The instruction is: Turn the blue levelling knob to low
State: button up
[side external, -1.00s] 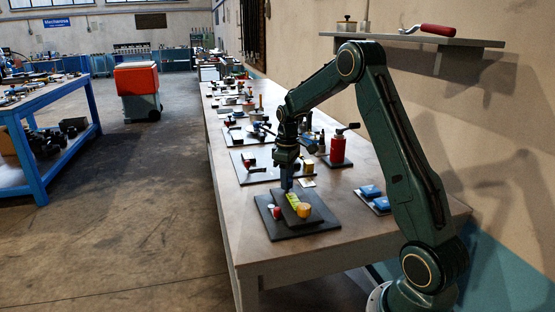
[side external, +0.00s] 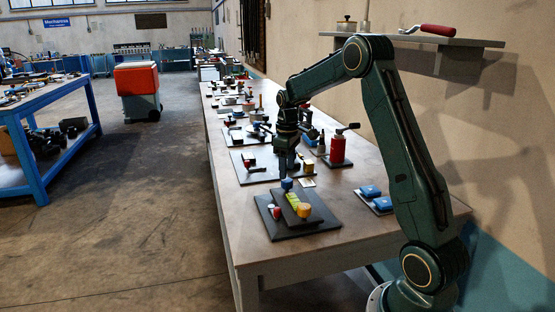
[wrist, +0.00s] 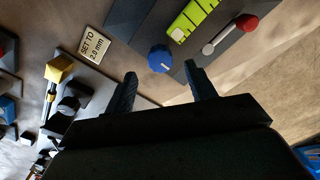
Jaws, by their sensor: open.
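The blue levelling knob (side external: 286,184) stands at the far end of a dark fixture on a dark base plate (side external: 325,219). In the wrist view the blue knob (wrist: 160,60) shows a short pale mark on its top; I cannot read which setting it points to. My gripper (side external: 291,171) is just beyond the knob in the side view, and looks clear of it. In the wrist view my gripper (wrist: 160,74) is open and empty, with the knob ahead of the gap between its fingertips.
Another plate (side external: 246,174), a red cylinder (side external: 337,150) and blue blocks (side external: 370,191) stand nearby.

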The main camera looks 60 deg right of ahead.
aim_at(287, 180)
notch_tip(287, 180, up, 10)
jog(key=shift+f, duration=0.2)
jog(key=shift+a, duration=0.1)
dwell(0.4)
jog(key=s+a+r+t, duration=0.1)
jog(key=s+a+r, duration=0.3)
jog(key=a, duration=0.4)
jog(key=s+a+r+t, duration=0.1)
jog(key=s+a+r, duration=0.3)
jog(key=a, duration=0.5)
jog(key=s+a+f+t, duration=0.1)
jog(key=s+a+f, duration=0.1)
jog(key=s+a, duration=0.3)
jog(key=s+a+f+m+t, duration=0.1)
jog(key=s+a, duration=0.4)
jog(key=s, duration=0.5)
notch_tip(287, 180, down, 3)
jog(key=shift+s+r+t, duration=0.2)
jog(key=shift+s+t, duration=0.1)
jog(key=shift+t, duration=0.5)
jog(key=shift+w+m, duration=0.1)
jog(key=shift+m, duration=0.2)
